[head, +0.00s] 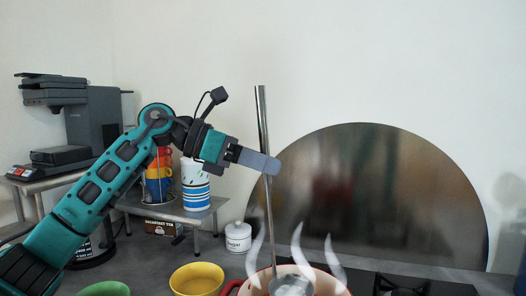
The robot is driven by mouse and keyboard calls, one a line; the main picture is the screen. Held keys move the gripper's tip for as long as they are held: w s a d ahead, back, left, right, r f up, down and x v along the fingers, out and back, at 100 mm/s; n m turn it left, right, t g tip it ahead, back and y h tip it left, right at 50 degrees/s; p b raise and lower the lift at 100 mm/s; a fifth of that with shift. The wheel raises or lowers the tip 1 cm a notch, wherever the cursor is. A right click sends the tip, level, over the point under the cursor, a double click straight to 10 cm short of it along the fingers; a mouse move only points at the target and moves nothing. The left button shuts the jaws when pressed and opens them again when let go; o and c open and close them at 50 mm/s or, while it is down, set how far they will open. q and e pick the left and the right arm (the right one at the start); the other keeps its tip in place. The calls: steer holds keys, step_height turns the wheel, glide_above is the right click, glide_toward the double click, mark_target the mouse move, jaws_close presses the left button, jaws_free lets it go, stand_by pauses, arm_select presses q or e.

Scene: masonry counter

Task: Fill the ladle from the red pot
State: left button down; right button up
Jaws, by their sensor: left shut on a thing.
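A red pot (336,288) with a pale inside stands at the bottom centre, cut off by the picture's lower edge, and steam rises from it. A metal ladle (263,130) stands nearly upright, its long handle leaning slightly and its bowl (292,286) low inside the pot. How much the bowl holds is too unclear to tell. My left gripper (268,164) is shut on the ladle's handle, around its middle, above the pot. My right gripper does not show.
A yellow bowl (197,279) and a green bowl (104,289) sit left of the pot. A white lidded jar (238,237) stands behind. A shelf (170,211) holds stacked cups (159,188) and a striped container (196,190). A burner grate (402,285) lies right, before a metal disc (400,195).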

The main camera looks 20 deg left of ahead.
mark_target(259, 116)
arm_select(q)
steer(key=shift+f+b, duration=0.35)
steer(key=shift+f, duration=0.9)
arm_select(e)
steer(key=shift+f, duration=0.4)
arm_select(q)
step_height(259, 116, down, 5)
steer(key=b, duration=0.4)
steer(key=shift+f+b, duration=0.2)
steer(key=shift+b, duration=0.1)
arm_select(e)
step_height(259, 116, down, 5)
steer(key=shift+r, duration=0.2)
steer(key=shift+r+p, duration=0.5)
steer(key=shift+p, duration=0.1)
arm_select(q)
steer(key=shift+r+p, duration=1.85)
steer(key=shift+r, duration=1.2)
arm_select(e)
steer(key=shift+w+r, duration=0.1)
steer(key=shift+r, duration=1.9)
arm_select(q)
steer(key=shift+r+p, duration=0.35)
steer(key=shift+r, duration=0.8)
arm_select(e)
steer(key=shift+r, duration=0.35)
arm_select(q)
steer(key=shift+r, duration=3.75)
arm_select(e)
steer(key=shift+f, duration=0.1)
